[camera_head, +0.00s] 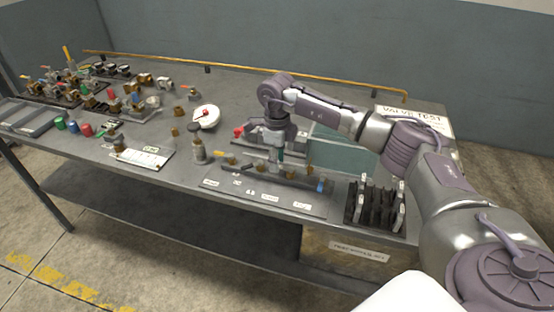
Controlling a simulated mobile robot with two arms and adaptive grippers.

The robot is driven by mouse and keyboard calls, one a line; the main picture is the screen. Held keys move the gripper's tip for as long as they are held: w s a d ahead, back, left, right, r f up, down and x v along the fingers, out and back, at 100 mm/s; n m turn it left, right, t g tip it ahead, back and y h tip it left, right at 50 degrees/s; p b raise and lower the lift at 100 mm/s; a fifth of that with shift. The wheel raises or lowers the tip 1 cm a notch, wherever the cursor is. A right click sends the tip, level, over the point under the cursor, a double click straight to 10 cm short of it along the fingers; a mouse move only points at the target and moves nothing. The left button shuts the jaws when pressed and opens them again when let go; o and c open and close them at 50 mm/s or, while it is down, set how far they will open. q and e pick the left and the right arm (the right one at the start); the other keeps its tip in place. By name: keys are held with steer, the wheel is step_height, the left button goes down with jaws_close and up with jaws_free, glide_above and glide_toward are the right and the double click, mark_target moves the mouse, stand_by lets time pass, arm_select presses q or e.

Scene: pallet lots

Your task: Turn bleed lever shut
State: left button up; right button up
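My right arm comes in from the right and bends down over the workbench. My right gripper (276,167) points down at a dark test fixture (300,182) near the bench's front edge. The gripper is small and dark here, and its fingers merge with the fixture, so I cannot tell if they are open, shut or touching a part. A small red handle (239,131) shows just left of the wrist, and a small blue part (319,186) is at the fixture's right end. I cannot tell which part is the bleed lever; it may be hidden by the gripper. My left gripper is out of view.
A rack of dark plates (374,206) stands right of the fixture. A clear-sided tank (340,155) and a "VALVE TEST" sign (413,117) are behind. A white round dish (206,117) and many valves (112,98) fill the left side. A yellow pipe (250,72) runs along the back edge.

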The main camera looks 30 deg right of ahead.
step_height(320, 180, up, 12)
stand_by(0.7)
steer(key=shift+f, duration=0.1)
